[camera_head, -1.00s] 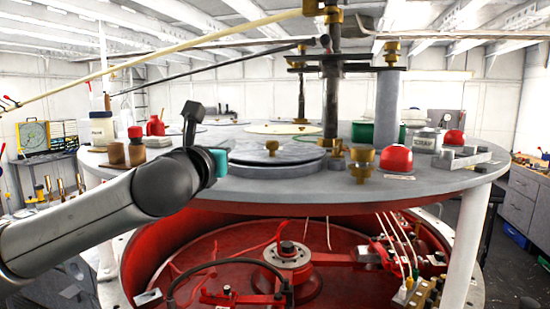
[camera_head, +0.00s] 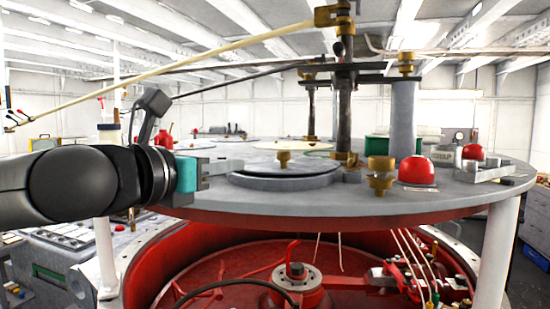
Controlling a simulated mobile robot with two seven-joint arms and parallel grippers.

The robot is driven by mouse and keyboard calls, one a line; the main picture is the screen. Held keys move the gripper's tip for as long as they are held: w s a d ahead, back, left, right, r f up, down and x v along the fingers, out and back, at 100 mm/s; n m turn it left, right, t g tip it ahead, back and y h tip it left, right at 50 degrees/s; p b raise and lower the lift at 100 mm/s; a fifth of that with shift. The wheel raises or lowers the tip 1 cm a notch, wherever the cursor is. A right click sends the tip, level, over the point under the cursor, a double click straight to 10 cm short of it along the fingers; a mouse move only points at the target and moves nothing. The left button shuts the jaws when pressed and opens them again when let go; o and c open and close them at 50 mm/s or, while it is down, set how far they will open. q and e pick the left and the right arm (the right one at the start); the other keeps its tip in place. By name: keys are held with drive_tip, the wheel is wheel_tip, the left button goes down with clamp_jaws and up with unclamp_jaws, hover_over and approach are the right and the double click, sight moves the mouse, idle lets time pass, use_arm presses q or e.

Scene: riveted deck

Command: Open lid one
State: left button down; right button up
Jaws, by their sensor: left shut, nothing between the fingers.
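A round grey lid (camera_head: 262,168) with a small brass knob (camera_head: 284,158) on top lies flat on the near part of the grey round table top (camera_head: 330,204). It appears to sit closed; no gap under it is clear. My left gripper (camera_head: 222,166), grey fingers behind a teal band, reaches in from the left at about table-top height. Its fingertips are just left of the lid, apart from the knob. The fingers are shut and empty. My right gripper is out of view. No number shows on the lid.
A vertical shaft (camera_head: 344,110) rises behind the lid. A brass fitting (camera_head: 380,178) and a red dome (camera_head: 417,171) stand to its right. A pale lid (camera_head: 291,144) lies farther back. A long cream rod (camera_head: 200,57) slants overhead. Red machinery (camera_head: 297,278) fills the open space below.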

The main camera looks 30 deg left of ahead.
sight(283, 159)
use_arm(q)
drive_tip(key=shift+w+d+r+p, duration=0.15)
drive_tip(key=shift+w+p, duration=0.8)
drive_tip(key=shift+p, duration=0.8)
drive_tip(key=shift+w+a+f+p, duration=0.1)
drive_tip(key=shift+w+f+p, duration=0.15)
drive_tip(key=shift+w, duration=1.7)
drive_tip(key=shift+w+a+f+p, duration=0.1)
drive_tip(key=shift+w+f+p, duration=0.15)
drive_tip(key=shift+w, duration=1.65)
drive_tip(key=shift+w+a+f+p, duration=0.15)
drive_tip(key=shift+w+p, duration=0.15)
drive_tip(key=shift+w, duration=1.65)
drive_tip(key=shift+w+d+r+p, duration=0.2)
drive_tip(key=shift+w+p, duration=0.35)
drive_tip(key=shift+p, duration=0.3)
drive_tip(key=shift+w+p, duration=0.5)
drive_tip(key=shift+w, duration=0.05)
drive_tip(key=shift+w+f, duration=0.15)
drive_tip(key=shift+f, duration=0.05)
